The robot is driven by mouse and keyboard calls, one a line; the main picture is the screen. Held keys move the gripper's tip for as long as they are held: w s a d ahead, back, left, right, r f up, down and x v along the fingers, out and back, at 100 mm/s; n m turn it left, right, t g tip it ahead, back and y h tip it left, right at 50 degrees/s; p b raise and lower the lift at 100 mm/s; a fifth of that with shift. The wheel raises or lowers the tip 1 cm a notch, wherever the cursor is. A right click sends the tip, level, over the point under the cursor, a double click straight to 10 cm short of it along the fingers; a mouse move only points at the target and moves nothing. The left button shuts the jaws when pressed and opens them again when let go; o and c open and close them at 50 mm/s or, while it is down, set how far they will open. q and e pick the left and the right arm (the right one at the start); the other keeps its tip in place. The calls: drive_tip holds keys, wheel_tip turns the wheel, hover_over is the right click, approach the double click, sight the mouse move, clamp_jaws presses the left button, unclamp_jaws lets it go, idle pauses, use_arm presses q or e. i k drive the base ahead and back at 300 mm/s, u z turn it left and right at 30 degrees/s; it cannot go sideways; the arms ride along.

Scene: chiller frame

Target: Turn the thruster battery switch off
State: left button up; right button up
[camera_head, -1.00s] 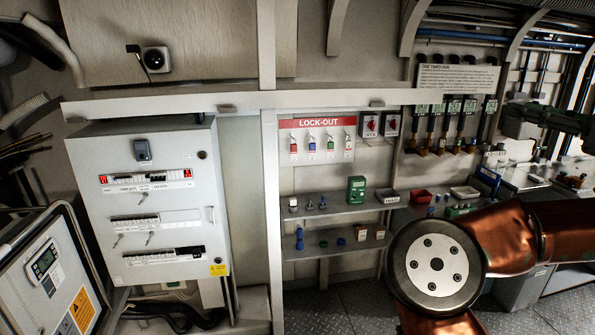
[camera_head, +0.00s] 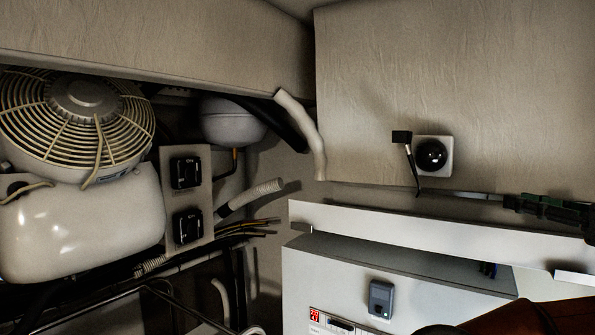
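No readable label marks the thruster battery switch. Two square black switches, an upper one (camera_head: 186,172) and a lower one (camera_head: 187,227), sit on a pale upright panel at left. I cannot tell which, if either, is the thruster battery one, or their setting. My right gripper (camera_head: 430,192) comes in from the right, its slim grey front pointing left, well to the right of these switches. It is seen edge-on, so its opening does not show; nothing is visibly held. My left gripper is not in view.
A caged fan (camera_head: 84,100) and a white tank (camera_head: 80,225) fill the left side. A grey-white cabinet (camera_head: 335,270) stands low at centre right. A white plate with a black dome (camera_head: 432,155) is on the wall. Pipes and cables hang mid-view.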

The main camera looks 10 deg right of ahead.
sight(191, 172)
drive_tip(key=u, duration=0.75)
drive_tip(key=i, duration=1.1)
drive_tip(key=u, duration=0.65)
